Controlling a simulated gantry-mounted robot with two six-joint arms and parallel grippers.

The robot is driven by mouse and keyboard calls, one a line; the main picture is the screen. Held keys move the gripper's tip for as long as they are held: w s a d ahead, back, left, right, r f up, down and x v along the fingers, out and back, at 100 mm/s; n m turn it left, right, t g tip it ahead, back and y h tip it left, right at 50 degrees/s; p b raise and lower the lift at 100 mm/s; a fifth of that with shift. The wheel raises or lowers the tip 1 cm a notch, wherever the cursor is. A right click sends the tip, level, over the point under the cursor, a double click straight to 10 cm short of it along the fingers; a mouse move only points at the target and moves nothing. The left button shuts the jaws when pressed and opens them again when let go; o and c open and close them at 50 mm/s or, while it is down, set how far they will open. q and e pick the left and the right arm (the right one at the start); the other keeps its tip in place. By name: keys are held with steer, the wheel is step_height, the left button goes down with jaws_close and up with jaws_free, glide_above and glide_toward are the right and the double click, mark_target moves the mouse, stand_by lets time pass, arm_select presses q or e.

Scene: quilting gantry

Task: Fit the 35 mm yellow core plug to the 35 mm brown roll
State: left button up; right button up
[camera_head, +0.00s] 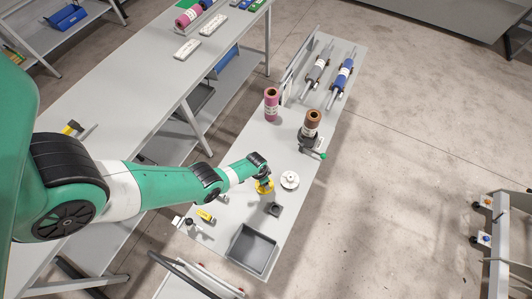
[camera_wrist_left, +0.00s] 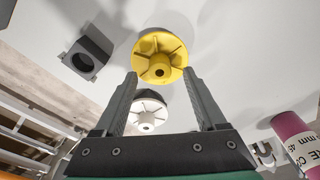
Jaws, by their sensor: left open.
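The yellow core plug (camera_head: 264,187) lies on the grey bench, just below my left gripper (camera_head: 259,163) in the head view. In the left wrist view the yellow plug (camera_wrist_left: 160,57), a ribbed disc with a central hub, shows at and beyond the tips of my left gripper (camera_wrist_left: 160,74). The fingers are apart; I see no grip on the plug. My right gripper is not in view.
A white plug (camera_head: 289,180) lies close beside the yellow one. A pink roll (camera_head: 271,105) stands left of the brown roll. A dark block (camera_head: 273,209) and a grey tray (camera_head: 268,240) are nearer. Blue and grey rolls (camera_head: 343,76) lie at the far end.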

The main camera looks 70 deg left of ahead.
arm_select(q)
step_height(320, 180, down, 2)
steer(key=shift+b, duration=0.3)
steer(key=shift+w+r, duration=0.1)
steer(key=shift+r, duration=0.05)
jaws_close()
